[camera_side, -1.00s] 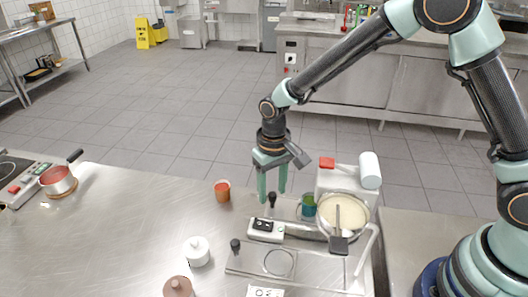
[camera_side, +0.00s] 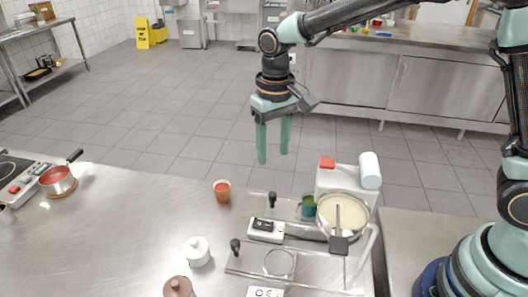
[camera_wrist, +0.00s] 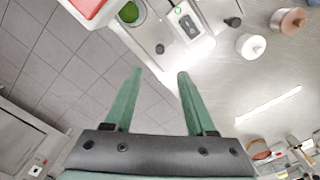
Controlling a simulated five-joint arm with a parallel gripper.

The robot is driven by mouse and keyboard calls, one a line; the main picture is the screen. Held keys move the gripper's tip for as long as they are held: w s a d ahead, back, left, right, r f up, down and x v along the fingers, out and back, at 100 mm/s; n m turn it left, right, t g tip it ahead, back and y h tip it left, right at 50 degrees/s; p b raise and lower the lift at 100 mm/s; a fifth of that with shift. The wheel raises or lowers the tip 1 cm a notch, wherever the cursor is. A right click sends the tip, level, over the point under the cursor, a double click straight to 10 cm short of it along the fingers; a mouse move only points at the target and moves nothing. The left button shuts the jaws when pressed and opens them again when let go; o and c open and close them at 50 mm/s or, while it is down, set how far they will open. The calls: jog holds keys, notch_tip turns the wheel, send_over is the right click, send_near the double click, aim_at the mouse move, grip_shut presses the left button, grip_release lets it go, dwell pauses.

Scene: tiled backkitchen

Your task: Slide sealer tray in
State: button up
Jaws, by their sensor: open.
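The sealer tray (camera_side: 310,272) appears as a flat metal plate with a round opening (camera_side: 279,263) in the lower middle of the side view. A black knob (camera_side: 235,246) stands at its left end. Behind it is a white switch box (camera_side: 266,231) with a second black knob (camera_side: 272,198) nearby; the box also shows in the wrist view (camera_wrist: 187,24). I cannot tell exactly where the tray and the sealer body meet. My gripper (camera_side: 274,157) is open and empty, pointing down, well above and behind the tray. Its green fingers (camera_wrist: 160,71) are apart in the wrist view.
An orange cup (camera_side: 222,191), a white lidded pot (camera_side: 197,251) and a brown-topped jar (camera_side: 178,287) stand left. The counter's left middle is clear.

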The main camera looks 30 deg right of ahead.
jog(key=shift+w, duration=0.1)
jog(key=c, duration=0.7)
jog(key=shift+w+a, duration=0.15)
jog(key=shift+w, duration=0.2)
grip_shut()
jog(key=w+a+f+n+g+h, duration=0.1)
jog(key=w+a+f+n+g, duration=0.1)
jog(key=w, duration=0.6)
jog(key=shift+a+f+n+g, duration=0.15)
jog(key=shift+a+n+g, duration=0.15)
jog(key=shift+n, duration=0.5)
